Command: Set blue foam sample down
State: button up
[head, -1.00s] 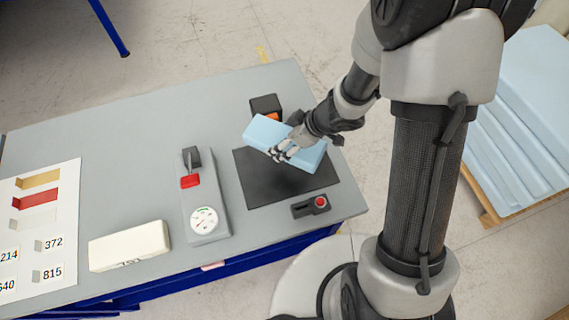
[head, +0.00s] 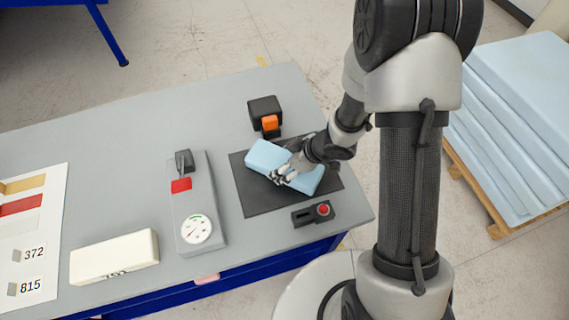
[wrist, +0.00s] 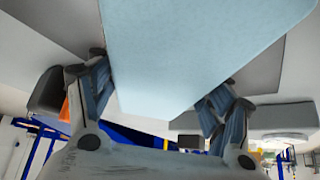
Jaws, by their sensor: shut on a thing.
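The blue foam sample (head: 266,157) is a light blue block, held over the dark mat (head: 256,203) on the grey table. My gripper (head: 289,174) is shut on the block around its middle, with fingers on both sides. In the wrist view the block (wrist: 190,50) fills the centre between my gripper's two fingers (wrist: 158,92). Whether its underside touches the mat cannot be told.
A black device with an orange part (head: 267,117) stands just behind the mat. A red-button box (head: 314,213) is in front. A gauge device (head: 196,205) and a white block (head: 115,257) are to the left. Foam sheets (head: 515,125) are stacked on a pallet at right.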

jog(key=shift+f, duration=0.1)
jog(key=o, duration=0.4)
jog(key=shift+f, duration=0.1)
jog(key=o, duration=0.5)
